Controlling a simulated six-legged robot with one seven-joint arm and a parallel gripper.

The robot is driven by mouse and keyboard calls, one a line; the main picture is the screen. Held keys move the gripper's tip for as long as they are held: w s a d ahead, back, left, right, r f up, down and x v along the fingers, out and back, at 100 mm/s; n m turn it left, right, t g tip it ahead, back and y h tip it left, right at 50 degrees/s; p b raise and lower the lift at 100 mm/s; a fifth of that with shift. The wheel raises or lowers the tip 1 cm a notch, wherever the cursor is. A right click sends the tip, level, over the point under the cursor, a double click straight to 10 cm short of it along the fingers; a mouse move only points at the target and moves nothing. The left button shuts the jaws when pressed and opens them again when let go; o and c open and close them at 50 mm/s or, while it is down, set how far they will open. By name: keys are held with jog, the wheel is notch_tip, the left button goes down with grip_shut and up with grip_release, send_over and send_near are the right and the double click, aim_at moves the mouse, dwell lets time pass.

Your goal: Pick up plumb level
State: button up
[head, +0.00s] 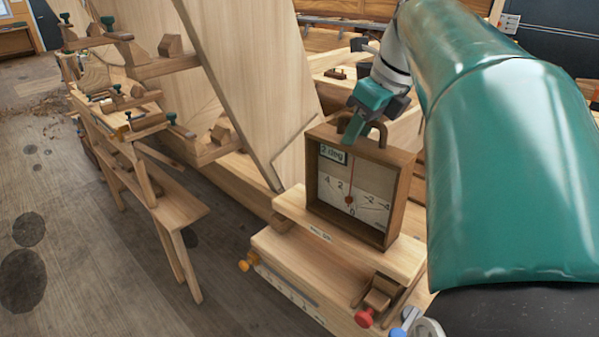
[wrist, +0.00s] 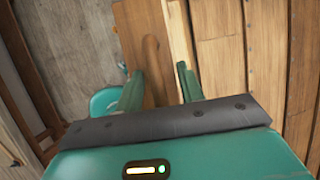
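The plumb level (head: 352,190) is a wooden box with a pale dial, a red needle and a "2 deg" label. It stands upright on a pale wooden block in the head view, with an arched handle on top. My gripper (head: 352,127) is right at the handle, above the box. In the wrist view my gripper (wrist: 159,76) has its two green fingers apart, with the curved brown handle (wrist: 151,55) of the plumb level showing between them. A gap shows beside the handle, and I cannot tell whether either finger touches it.
The wooden block (head: 310,233) under the plumb level has orange, red and blue knobs. A large pale hull plank (head: 240,80) leans close behind. A bench (head: 165,205) and clamps stand to the left. The floor (head: 110,265) at the front left is clear.

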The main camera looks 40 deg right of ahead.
grip_shut()
dwell(1.3)
